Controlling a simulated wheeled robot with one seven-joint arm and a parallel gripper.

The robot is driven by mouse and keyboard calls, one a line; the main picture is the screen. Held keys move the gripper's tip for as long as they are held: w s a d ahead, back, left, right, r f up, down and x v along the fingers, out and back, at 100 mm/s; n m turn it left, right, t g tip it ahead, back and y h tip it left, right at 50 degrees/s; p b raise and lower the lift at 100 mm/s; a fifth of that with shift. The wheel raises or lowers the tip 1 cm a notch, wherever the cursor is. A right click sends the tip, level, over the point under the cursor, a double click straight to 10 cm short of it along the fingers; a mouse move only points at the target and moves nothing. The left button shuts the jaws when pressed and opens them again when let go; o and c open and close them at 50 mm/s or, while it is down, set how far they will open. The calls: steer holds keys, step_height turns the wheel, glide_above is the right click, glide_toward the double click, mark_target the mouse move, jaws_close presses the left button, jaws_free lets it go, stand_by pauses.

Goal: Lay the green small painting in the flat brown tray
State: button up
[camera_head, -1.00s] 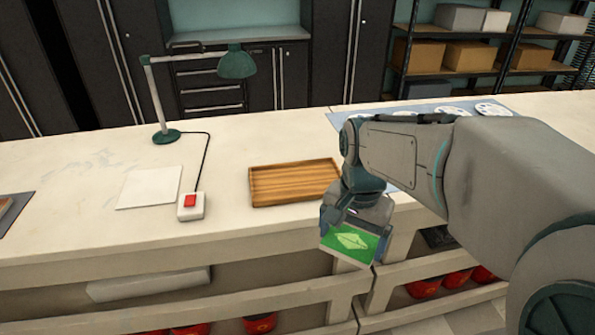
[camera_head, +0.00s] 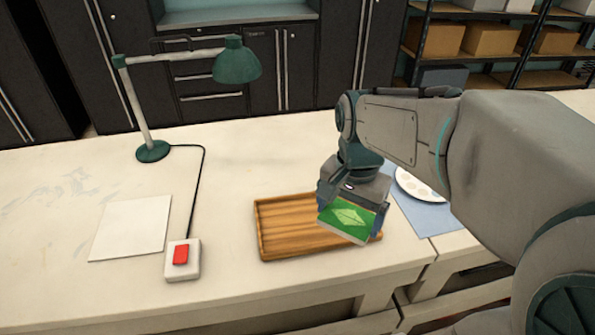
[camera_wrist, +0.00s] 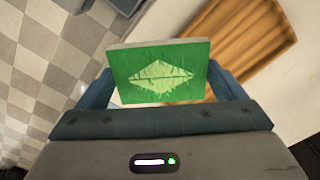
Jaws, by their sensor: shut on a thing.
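The green small painting (camera_head: 347,219) has a pale green shape on it and is held in my gripper (camera_head: 350,208). My gripper is shut on it, with a finger at each side edge in the wrist view (camera_wrist: 160,85). The painting (camera_wrist: 158,72) is tilted and appears above the tray's right part in the head view. The flat brown tray (camera_head: 283,228) is wooden with a low rim and lies on the bench. Its right end is partly hidden by the painting. It also shows in the wrist view (camera_wrist: 225,45), at upper right.
A green desk lamp (camera_head: 151,150) stands at the left back of the bench, its cord running to a white box with a red button (camera_head: 181,260). A white sheet (camera_head: 131,228) lies at left. A plate (camera_head: 418,187) on a blue mat (camera_head: 425,218) is to the right.

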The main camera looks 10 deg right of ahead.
steer(key=w+a+f, duration=0.1)
steer(key=w+f, duration=0.1)
steer(key=w, duration=0.1)
steer(key=w+a+f, duration=0.1)
steer(key=w+f, duration=0.1)
steer(key=w, duration=0.2)
steer(key=w+a+f+p, duration=0.1)
steer(key=w+f, duration=0.1)
steer(key=w, duration=0.1)
steer(key=shift+w+f, duration=0.25)
steer(key=shift+f, duration=2.15)
